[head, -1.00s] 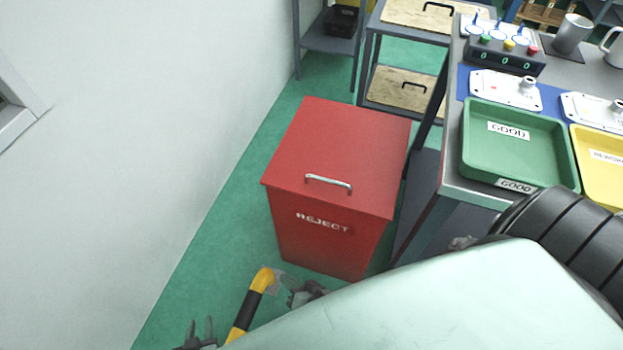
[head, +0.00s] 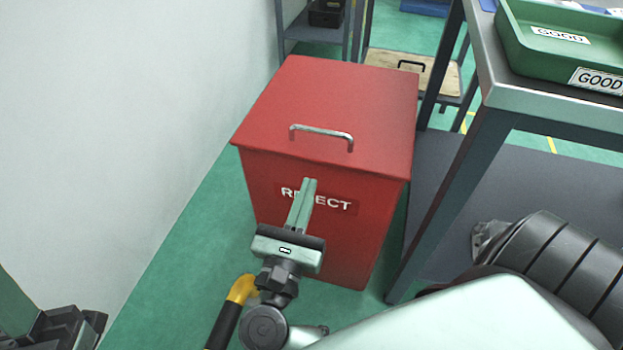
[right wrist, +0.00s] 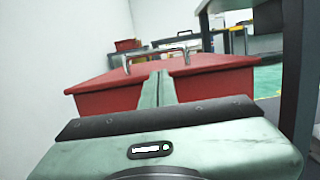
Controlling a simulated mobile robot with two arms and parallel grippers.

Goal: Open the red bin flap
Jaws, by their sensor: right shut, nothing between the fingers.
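The red bin (head: 370,225) marked REJECT stands on the floor by the wall. Its red flap (head: 335,100) lies closed on top, with a silver bar handle (head: 322,134) near the front edge. The flap (right wrist: 215,62) and handle (right wrist: 156,55) also show in the right wrist view, beyond the fingers. My right gripper (head: 309,182) is in front of the bin, below the handle in the picture, shut and empty. Its fingers (right wrist: 160,75) point toward the handle and look apart from it. Part of what looks like my left gripper (head: 75,325) shows at the lower left; its fingertips cannot be made out.
A workbench (head: 500,95) with a green GOOD tray (head: 520,50) stands right of the bin, its leg (head: 435,215) close by. A white wall (head: 120,120) is on the left. A yellow and black rail (head: 238,290) is low in front.

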